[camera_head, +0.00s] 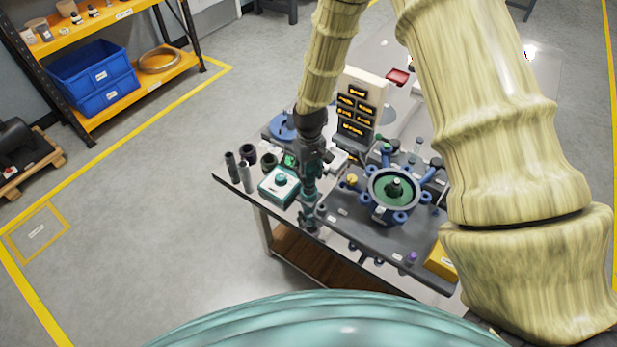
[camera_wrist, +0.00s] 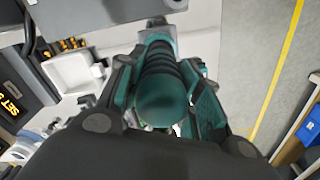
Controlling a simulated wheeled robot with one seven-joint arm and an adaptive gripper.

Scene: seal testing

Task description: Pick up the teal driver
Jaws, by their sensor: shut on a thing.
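The teal driver (camera_wrist: 160,95) stands between my gripper's fingers in the wrist view, its rounded teal end toward the camera and dark bands along its body. My gripper (camera_wrist: 165,110) is shut on it, with a teal-padded finger on either side. In the head view my gripper (camera_head: 312,165) points down over the near left part of the table. The driver (camera_head: 308,196) shows there below the fingers, roughly upright, near the table's front edge. I cannot tell whether its lower end touches the table.
A teal-and-white box (camera_head: 279,186) stands close to the left of the driver. Dark cylinders (camera_head: 243,172) stand farther left. A round fixture with a green centre (camera_head: 394,188) sits on a grey plate to the right. A panel with lit displays (camera_head: 357,108) rises behind.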

